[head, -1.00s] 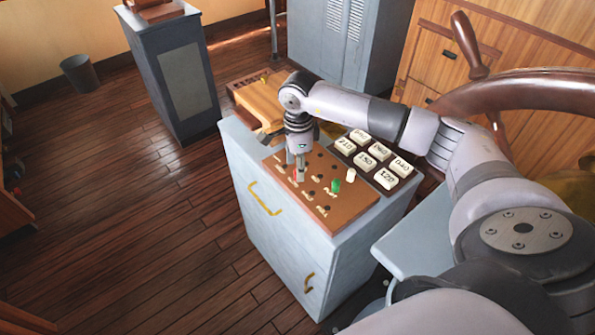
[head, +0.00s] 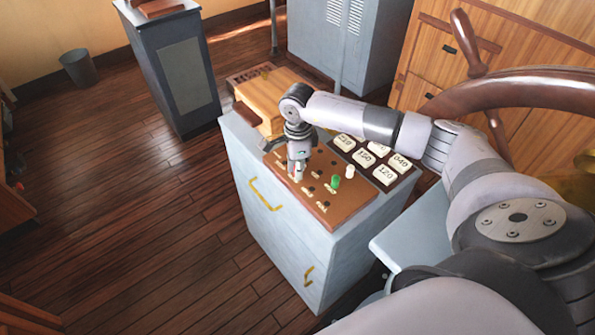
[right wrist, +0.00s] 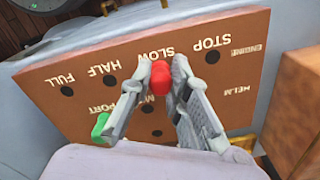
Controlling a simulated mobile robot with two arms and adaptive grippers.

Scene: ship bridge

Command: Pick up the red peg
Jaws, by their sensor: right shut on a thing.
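The red peg (right wrist: 161,82) shows in the right wrist view between the fingertips of my right gripper (right wrist: 162,78), near the SLOW label of a brown peg board (right wrist: 60,65). The gripper is shut on it. The peg's lower end is hidden, so I cannot tell whether it sits in a hole. In the head view my right gripper (head: 297,172) points down over the left part of the board (head: 345,200), and the red peg is not clearly visible there. My left gripper is not in view.
A green peg (head: 336,182) and a white peg (head: 350,171) stand on the board. Number tiles (head: 372,158) lie behind it, and a wooden box (head: 268,103) stands at the back of the grey cabinet (head: 245,170). A large wooden wheel (head: 530,90) is at right.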

